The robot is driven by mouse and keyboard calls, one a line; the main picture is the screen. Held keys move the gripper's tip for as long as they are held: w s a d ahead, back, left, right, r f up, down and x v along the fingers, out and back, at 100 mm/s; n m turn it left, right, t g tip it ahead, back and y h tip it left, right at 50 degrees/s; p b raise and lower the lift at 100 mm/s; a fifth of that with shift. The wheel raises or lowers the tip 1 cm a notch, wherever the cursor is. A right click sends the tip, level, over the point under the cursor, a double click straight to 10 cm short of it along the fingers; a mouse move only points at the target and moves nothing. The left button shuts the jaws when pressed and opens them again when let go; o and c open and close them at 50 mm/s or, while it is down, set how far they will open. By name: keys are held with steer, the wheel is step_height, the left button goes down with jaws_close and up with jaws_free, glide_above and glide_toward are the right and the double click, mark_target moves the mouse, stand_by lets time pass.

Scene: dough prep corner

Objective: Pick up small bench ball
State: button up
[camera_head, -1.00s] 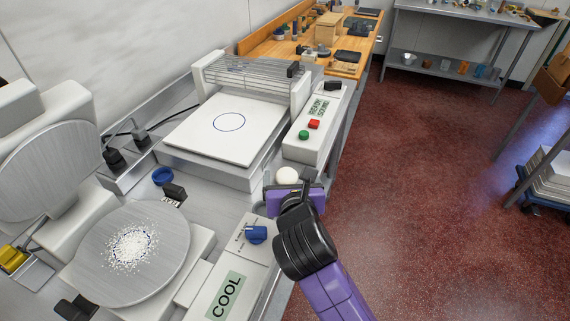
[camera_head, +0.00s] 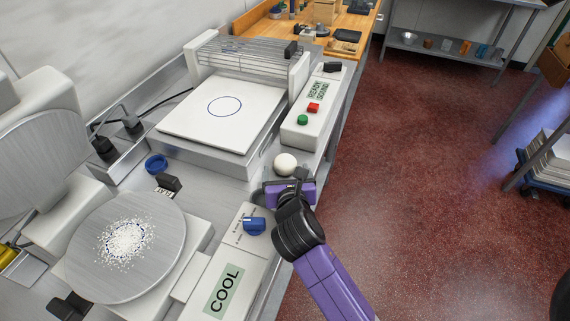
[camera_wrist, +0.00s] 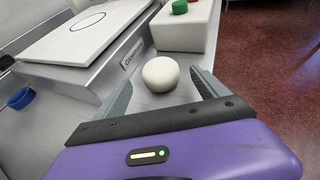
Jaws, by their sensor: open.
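The small bench ball (camera_head: 285,164) is a cream-white ball resting on the metal bench, beside the front of the white sheeter unit. My purple gripper (camera_head: 289,180) is open and empty just in front of the ball in the head view. The gripper (camera_wrist: 163,88) also shows its open fingers in the wrist view, and I see no clear contact with the ball.
A white control box (camera_head: 314,108) with green and red buttons stands just behind the ball. A white board (camera_head: 221,118) with a blue circle lies to the left. A floured round plate (camera_head: 125,240) and a COOL panel (camera_head: 222,290) are nearer. Open red floor lies right.

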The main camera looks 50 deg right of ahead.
mark_target(285, 169)
steer(key=x, duration=0.5)
steer(key=shift+c, duration=0.2)
steer(key=c, duration=1.5)
